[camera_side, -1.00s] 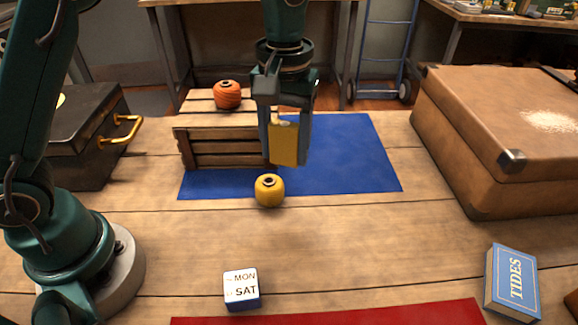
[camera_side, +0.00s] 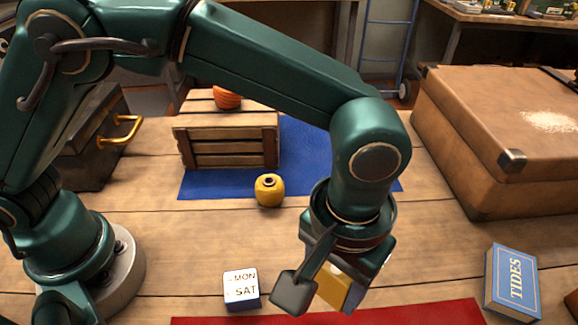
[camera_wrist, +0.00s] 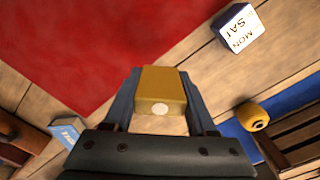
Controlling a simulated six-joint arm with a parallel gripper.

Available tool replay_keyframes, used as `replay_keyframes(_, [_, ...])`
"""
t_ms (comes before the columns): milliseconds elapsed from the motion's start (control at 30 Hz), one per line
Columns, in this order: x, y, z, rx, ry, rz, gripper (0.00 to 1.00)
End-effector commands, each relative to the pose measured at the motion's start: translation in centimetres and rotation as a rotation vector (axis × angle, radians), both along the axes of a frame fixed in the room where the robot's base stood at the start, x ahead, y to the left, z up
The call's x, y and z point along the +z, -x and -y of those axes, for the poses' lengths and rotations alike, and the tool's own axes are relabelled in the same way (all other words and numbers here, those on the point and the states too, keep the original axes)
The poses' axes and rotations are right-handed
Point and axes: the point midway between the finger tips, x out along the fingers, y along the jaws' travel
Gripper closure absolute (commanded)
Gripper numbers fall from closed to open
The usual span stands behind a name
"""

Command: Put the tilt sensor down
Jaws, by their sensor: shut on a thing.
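The tilt sensor (camera_side: 335,287) looks like a yellow block. It also shows in the wrist view (camera_wrist: 161,88), with a pale round spot on its near end. My gripper (camera_side: 328,292) is shut on it, one finger on each side, as the wrist view (camera_wrist: 160,97) shows. In the side view, part of the block is hidden by the gripper. The gripper is at the front of the table, near the back edge of a red mat (camera_side: 400,316). In the wrist view, the block overlaps the mat's edge; I cannot tell its exact height above the table.
A white and blue calendar cube (camera_side: 241,289) stands left of my gripper, and a blue TIDES book (camera_side: 513,279) lies right. Behind are a yellow pot (camera_side: 269,190), a wooden crate (camera_side: 230,154) bearing an orange pot (camera_side: 227,97), a blue mat (camera_side: 330,150) and a brown suitcase (camera_side: 510,125).

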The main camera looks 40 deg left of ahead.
Motion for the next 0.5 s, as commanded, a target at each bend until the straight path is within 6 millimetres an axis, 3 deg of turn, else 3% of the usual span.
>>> replay_keyframes(133, [-0.8, 0.5, 1.1, -0.001, 0.001, 0.001, 1.0])
replay_keyframes(500, [-4.8, 0.6, 1.2, 0.001, 0.0, 0.0, 1.0])
